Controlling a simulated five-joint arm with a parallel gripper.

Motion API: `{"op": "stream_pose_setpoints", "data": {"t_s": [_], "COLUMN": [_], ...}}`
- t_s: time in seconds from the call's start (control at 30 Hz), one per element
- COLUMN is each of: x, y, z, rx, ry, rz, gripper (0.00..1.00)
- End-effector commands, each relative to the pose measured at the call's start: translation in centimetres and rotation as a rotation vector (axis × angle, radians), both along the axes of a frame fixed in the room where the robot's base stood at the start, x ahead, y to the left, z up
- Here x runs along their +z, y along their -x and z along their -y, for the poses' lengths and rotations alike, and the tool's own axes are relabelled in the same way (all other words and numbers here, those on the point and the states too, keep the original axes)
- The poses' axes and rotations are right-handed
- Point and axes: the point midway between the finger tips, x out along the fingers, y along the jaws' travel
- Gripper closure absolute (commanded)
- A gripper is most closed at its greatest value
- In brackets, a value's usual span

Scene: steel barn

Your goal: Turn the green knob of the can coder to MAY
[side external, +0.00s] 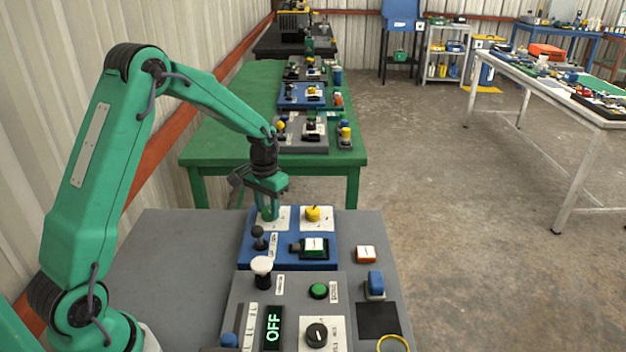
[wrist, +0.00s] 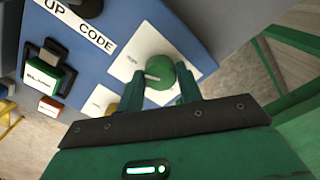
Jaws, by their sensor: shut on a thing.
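The can coder is a blue panel (side external: 287,264) on the grey bench. In the wrist view the panel (wrist: 110,62) shows its green knob (wrist: 168,70) on a white plate (wrist: 142,45). A pale pointer mark on the knob points to the left of the picture. The print on the plate is too small to read surely, so I cannot tell which month it points at. My gripper (side external: 268,212) is down over the plate, and its two green fingers (wrist: 161,88) are shut on the knob from both sides. In the side view the fingers hide the knob.
Beside the green knob is a yellow knob (side external: 313,213). A grey panel (side external: 255,290) with a white-topped knob (side external: 262,265) stands in front. An orange-and-white box (side external: 366,254) lies to the right.

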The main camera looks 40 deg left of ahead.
Motion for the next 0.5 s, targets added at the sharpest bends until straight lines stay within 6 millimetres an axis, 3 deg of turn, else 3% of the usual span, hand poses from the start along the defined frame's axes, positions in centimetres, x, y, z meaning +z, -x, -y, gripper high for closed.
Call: {"op": "stream_pose_setpoints", "data": {"t_s": [0.17,0.2,0.27,0.5], "x": [0.11,0.10,0.09,0.04], "y": [0.00,0.01,0.01,0.00], "z": [0.00,0.00,0.00,0.00], "rx": [-0.001,-0.001,0.000,0.000], "ry": [0.000,0.000,0.000,0.000], "rz": [0.000,0.000,0.000,0.000], "gripper": [0.87,0.57,0.45,0.43]}}
